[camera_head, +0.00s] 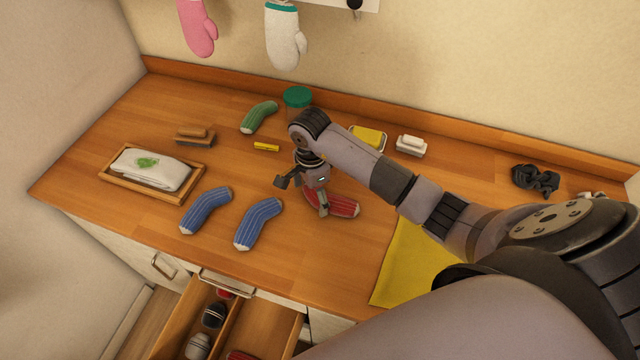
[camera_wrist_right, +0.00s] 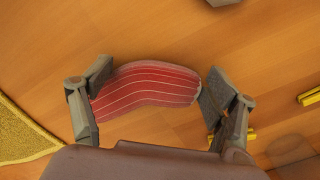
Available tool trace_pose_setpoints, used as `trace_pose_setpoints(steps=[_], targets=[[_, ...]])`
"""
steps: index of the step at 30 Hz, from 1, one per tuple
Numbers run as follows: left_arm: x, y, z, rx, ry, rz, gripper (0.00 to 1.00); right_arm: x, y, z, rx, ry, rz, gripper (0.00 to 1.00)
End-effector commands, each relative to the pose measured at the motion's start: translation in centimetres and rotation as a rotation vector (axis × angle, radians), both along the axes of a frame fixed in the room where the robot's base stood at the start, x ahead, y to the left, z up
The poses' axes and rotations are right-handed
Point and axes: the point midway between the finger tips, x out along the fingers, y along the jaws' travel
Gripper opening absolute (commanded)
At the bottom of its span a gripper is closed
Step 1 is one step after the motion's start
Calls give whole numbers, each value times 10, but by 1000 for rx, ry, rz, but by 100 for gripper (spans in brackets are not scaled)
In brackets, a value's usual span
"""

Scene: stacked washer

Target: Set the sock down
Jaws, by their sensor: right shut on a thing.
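The red striped sock (camera_head: 338,204) is at the counter's middle, beneath my right gripper (camera_head: 304,196). In the right wrist view the sock (camera_wrist_right: 145,88) spans the space between the two fingers of my right gripper (camera_wrist_right: 155,92), with one finger at each end. My right gripper is shut on it. Whether the sock touches the counter or is just above it, I cannot tell. Two blue socks (camera_head: 206,210) (camera_head: 258,224) lie to the left, and a green sock (camera_head: 259,117) lies farther back. My left gripper is not in view.
A wooden tray with a folded cloth (camera_head: 108,170) sits at left. A brush (camera_head: 195,135), a green-lidded jar (camera_head: 298,97), a yellow sponge (camera_head: 368,137) and soap (camera_head: 411,145) stand behind. A yellow cloth (camera_head: 408,265) lies at right. An open drawer (camera_head: 262,325) juts out below.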

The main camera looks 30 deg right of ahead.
Motion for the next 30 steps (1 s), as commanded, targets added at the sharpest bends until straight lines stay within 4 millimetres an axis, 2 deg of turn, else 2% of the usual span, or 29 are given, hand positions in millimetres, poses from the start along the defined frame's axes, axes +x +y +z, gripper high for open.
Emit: trace_pose_setpoints(steps=[1, 3, 8, 11, 16, 21, 25, 30], targets=[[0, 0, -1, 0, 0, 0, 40, 0, 0, 0, -1, 1, 0, 59], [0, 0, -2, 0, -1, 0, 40, 0, 0, 4, -1, 0, 0, 49], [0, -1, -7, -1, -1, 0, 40, 1, 0, 20, -1, -4, 2, 48], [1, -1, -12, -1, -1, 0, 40, 2, -1, 39, -2, -7, 1, 48], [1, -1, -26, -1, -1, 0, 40, 2, -1, 88, -4, -10, 3, 48], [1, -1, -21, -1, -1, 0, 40, 2, -2, 143, -7, -8, 1, 48], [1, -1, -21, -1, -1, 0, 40, 1, -1, 169, -5, -6, 1, 48], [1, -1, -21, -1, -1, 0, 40, 1, 0, 190, -2, -2, 1, 48]])
